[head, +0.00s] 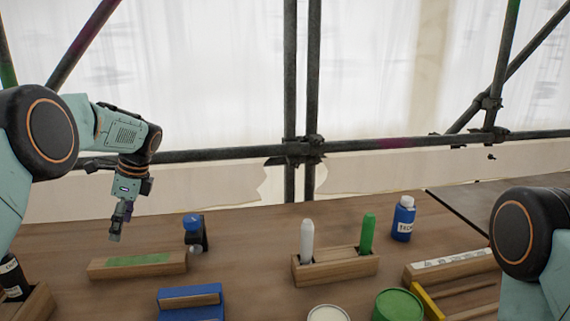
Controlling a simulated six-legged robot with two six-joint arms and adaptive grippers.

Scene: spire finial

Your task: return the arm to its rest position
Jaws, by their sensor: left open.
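My left arm comes in from the left, and its gripper (117,226) points down above the left part of the wooden table (240,232). It is open, with nothing seen between its fingers. It hangs behind and above a wooden block with a green top (138,262), apart from it. Only the upper part of my right arm shows, at the right edge. The right gripper is out of the picture.
A wooden holder (335,268) bears a white stick (307,241) and a green stick (367,233). A blue bottle (403,220), a small blue-capped item (194,232), a blue box (190,304) and a green round container (398,305) stand around. Scaffold poles (302,150) rise behind.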

